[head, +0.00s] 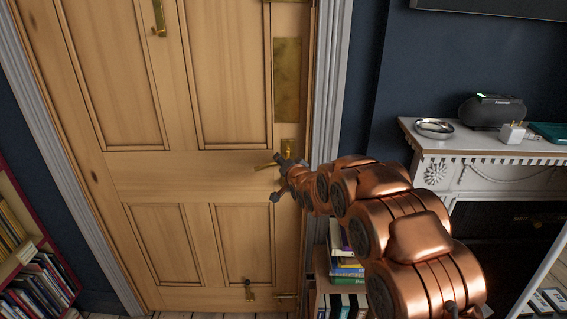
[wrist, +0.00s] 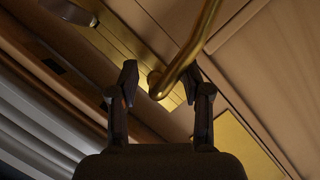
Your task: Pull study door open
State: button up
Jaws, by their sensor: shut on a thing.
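The study door (head: 145,170) is pale panelled wood and looks closed in its grey-white frame (head: 327,90). Its brass lever handle (head: 265,166) sticks out near the right edge, below a brass plate (head: 287,80). My gripper (head: 279,180) is at the handle, its fingers partly hidden by the arm's end. In the wrist view the curved brass handle (wrist: 190,60) passes between the fingers of my gripper (wrist: 161,80), which is shut on it near its bend.
A bookshelf (head: 25,255) stands at the left. A small stack of books (head: 345,268) sits close to the door's right side, under my arm. A white mantel (head: 470,147) holding a dish (head: 434,128) and a dark speaker (head: 490,111) is at the right.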

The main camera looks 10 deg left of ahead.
jog(key=f+b+v, duration=0.1)
jog(key=b+v, duration=0.1)
jog(key=v, duration=0.5)
jog(key=shift+s+d, duration=0.4)
jog(key=shift+d, duration=0.1)
dwell(0.4)
jog(key=shift+r, duration=0.1)
dwell(0.4)
